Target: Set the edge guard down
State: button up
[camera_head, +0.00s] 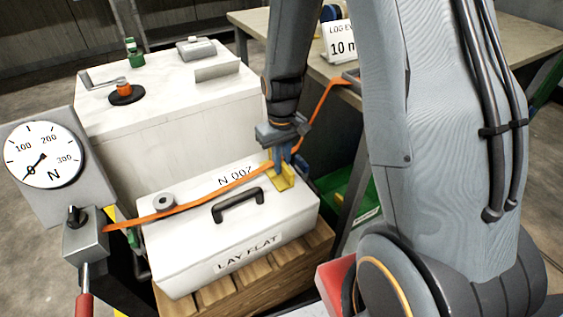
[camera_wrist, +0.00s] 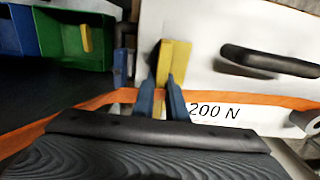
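The yellow edge guard (camera_head: 284,183) is at the right edge of the white case (camera_head: 180,259) marked "200 N" and "LAY FLAT". My gripper (camera_head: 283,158) points down at it. In the wrist view, the blue fingers of my gripper (camera_wrist: 165,85) close on both sides of the guard's upright part, and its yellow face (camera_wrist: 175,56) shows beyond them. The guard appears to touch the lid, but its underside is hidden. An orange strap (camera_head: 190,197) runs across the lid and passes by the fingers; whether it lies under the guard is unclear.
A black handle (camera_head: 238,204) and a grey round piece (camera_head: 163,202) are on the lid. The force dial (camera_head: 43,155) stands at left. A larger white case (camera_head: 165,95) is behind. Green and blue bins (camera_wrist: 72,40) lie beyond the case edge.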

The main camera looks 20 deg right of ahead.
jog(key=o, duration=0.4)
jog(key=shift+o, duration=0.2)
notch_tip(320, 180, up, 12)
jog(key=p, duration=0.2)
jog(key=s+a+r, duration=0.1)
jog(key=s+r, duration=0.3)
jog(key=s, duration=0.5)
jog(key=s+a+r+m, duration=0.1)
jog(key=s+r, duration=0.3)
jog(key=s, duration=0.5)
jog(key=shift+a+r+m, duration=0.25)
jog(key=shift+a+m, duration=0.05)
jog(key=shift+a, duration=0.2)
notch_tip(320, 180, up, 6)
jog(key=s+d+p, duration=0.1)
jog(key=d+p, duration=0.1)
jog(key=p, duration=0.9)
jog(key=shift+d+m, duration=0.3)
jog(key=shift+d, duration=0.1)
